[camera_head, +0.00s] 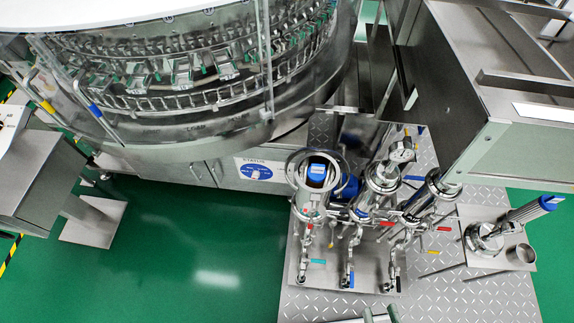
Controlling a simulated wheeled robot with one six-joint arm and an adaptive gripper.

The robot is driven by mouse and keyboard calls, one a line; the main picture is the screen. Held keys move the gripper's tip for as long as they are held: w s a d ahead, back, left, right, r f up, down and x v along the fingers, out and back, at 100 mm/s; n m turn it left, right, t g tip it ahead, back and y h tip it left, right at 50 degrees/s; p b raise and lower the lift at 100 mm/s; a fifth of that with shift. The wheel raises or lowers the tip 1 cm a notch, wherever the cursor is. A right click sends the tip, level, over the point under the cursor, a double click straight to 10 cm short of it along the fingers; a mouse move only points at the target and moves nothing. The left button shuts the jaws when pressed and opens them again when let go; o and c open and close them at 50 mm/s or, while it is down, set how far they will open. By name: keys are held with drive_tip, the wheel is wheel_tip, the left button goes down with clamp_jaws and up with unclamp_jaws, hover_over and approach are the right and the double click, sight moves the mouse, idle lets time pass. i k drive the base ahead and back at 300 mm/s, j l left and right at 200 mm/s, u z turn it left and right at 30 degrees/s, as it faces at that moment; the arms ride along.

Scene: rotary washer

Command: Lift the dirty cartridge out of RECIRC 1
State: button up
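A cartridge (317,172) with a blue top and a brownish side sits inside the leftmost steel filter housing (309,204). That housing is open at the top, and the cartridge's lower part is hidden in it. I cannot read any RECIRC label, so I cannot tell the housing's number from lettering. Two more steel housings stand to its right, the middle one (383,178) and the right one (440,187). My gripper is not in view.
A pressure gauge (402,151) rises by the middle housing. Valves with coloured handles stand in front. At right, a plate (522,262) holds a steel lid (484,238), a cup (523,254) and a blue-ended cylinder (532,210). A steel cabinet (465,90) overhangs behind. Green floor (190,250) is clear at left.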

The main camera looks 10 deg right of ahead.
sight(317, 173)
drive_tip(key=i+u, duration=0.1)
drive_tip(key=j+z, duration=0.1)
drive_tip(key=j, duration=0.35)
drive_tip(key=k+j, duration=0.15)
drive_tip(key=j, duration=0.3)
drive_tip(key=k+j+z, duration=0.15)
drive_tip(key=j, duration=0.3)
drive_tip(key=j+z, duration=0.1)
drive_tip(key=j, duration=0.35)
drive_tip(key=k+j+z, duration=0.1)
drive_tip(key=j, duration=0.35)
drive_tip(key=k+j, duration=0.2)
drive_tip(key=j, duration=0.2)
drive_tip(key=z, duration=0.05)
